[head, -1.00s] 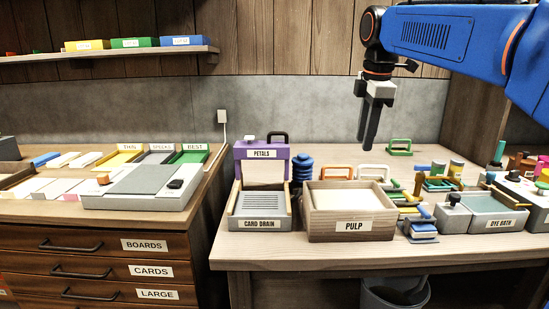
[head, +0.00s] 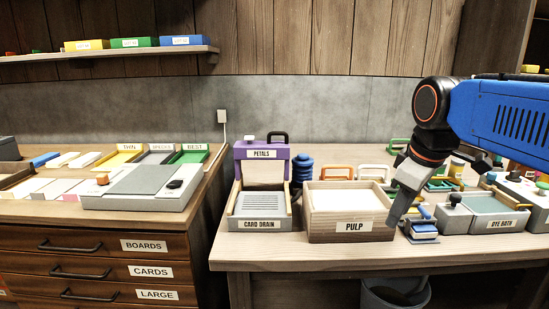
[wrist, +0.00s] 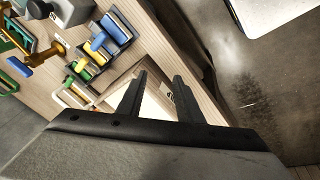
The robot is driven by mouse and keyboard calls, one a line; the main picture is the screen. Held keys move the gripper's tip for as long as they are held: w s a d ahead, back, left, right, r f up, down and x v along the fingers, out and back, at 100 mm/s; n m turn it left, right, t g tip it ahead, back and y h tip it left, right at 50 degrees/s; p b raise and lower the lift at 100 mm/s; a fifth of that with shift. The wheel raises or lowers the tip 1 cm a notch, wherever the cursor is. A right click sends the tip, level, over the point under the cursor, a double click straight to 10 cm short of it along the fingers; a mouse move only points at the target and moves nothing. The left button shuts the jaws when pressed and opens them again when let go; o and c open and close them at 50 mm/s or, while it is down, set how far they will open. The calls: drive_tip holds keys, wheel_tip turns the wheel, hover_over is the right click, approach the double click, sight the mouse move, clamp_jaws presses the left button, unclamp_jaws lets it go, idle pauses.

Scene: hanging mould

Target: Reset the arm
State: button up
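My arm's blue link (head: 505,125) comes in from the right in the head view. My gripper (head: 393,222) points down and slightly left, at the right front corner of the PULP box (head: 350,235). In the wrist view my gripper's two dark fingers (wrist: 160,78) stand apart, with nothing held between them. The PULP box is partly behind the fingers there. Whether a fingertip touches the box or the small blue-and-white item (head: 422,232) beside it, I cannot tell.
The CARD DRAIN tray (head: 260,224) and purple PETALS holder (head: 262,150) stand left of the box. The DYE BATH (head: 500,224) and several coloured tools lie to the right. A bin (head: 395,295) is under the table. The air above the left drawer cabinet (head: 90,262) is free.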

drive_tip(key=s+d+f+m+t, duration=0.1)
drive_tip(key=s+f+m, duration=0.7)
drive_tip(key=s+f, duration=0.5)
wheel_tip(320, 180, down, 4)
drive_tip(key=shift+s+d, duration=0.4)
